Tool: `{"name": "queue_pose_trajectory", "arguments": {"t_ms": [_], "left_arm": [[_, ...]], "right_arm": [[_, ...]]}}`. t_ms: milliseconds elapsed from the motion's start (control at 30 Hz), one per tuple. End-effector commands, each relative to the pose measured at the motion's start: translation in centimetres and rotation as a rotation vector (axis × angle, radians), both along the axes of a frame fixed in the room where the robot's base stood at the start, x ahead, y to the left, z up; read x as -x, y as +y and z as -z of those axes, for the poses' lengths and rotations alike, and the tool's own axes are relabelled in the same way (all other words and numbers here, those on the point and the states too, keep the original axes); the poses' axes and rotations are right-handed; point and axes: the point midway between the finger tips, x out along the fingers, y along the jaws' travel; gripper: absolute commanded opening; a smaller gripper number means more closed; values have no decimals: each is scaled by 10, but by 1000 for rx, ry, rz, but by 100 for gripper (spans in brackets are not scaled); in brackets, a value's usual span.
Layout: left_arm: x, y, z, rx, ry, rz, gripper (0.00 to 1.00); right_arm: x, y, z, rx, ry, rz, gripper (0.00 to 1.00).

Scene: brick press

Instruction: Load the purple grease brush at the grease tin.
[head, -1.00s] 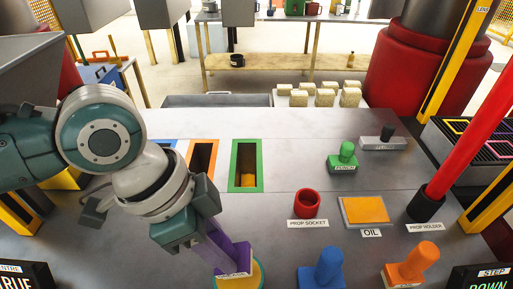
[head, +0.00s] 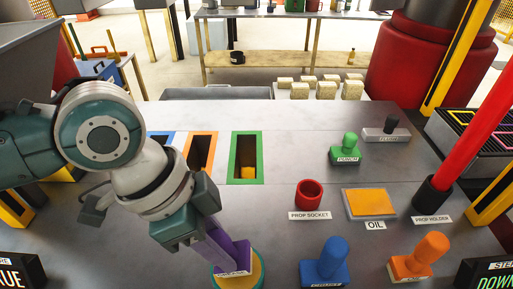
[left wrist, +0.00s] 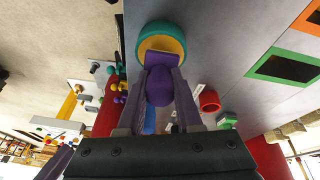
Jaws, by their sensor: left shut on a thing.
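The purple grease brush (head: 232,256) is held in my left gripper (head: 222,245), whose fingers are shut on it. The brush points down at the grease tin (head: 261,272), a round teal tin with yellow-orange grease, at the bottom of the head view. In the left wrist view the brush's rounded purple handle (left wrist: 160,86) sits between the fingers, and the tin (left wrist: 162,27) shows just beyond it. The brush overlaps the grease in both views; its lower end is hidden, so I cannot tell whether it touches. My right gripper is not in view.
Blue (head: 324,265) and orange (head: 418,258) stamps stand to the right of the tin. The red prop socket (head: 309,194), orange oil pad (head: 371,203) and green punch (head: 345,150) are farther back. Green- and orange-framed slots open behind the tin.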

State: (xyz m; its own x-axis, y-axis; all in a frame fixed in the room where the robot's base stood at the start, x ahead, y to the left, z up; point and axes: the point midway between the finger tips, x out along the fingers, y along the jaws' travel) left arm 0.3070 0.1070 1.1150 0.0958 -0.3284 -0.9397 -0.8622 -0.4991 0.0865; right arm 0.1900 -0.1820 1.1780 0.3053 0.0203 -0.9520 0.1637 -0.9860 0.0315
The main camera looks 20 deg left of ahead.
Motion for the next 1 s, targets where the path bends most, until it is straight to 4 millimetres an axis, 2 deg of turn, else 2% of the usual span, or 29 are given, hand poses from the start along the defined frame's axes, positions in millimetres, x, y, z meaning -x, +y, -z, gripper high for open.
{"name": "queue_pose_trajectory", "arguments": {"t_ms": [1000], "left_arm": [[0, 0, 11, 1, 0, 0, 0]], "right_arm": [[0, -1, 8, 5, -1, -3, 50]]}}
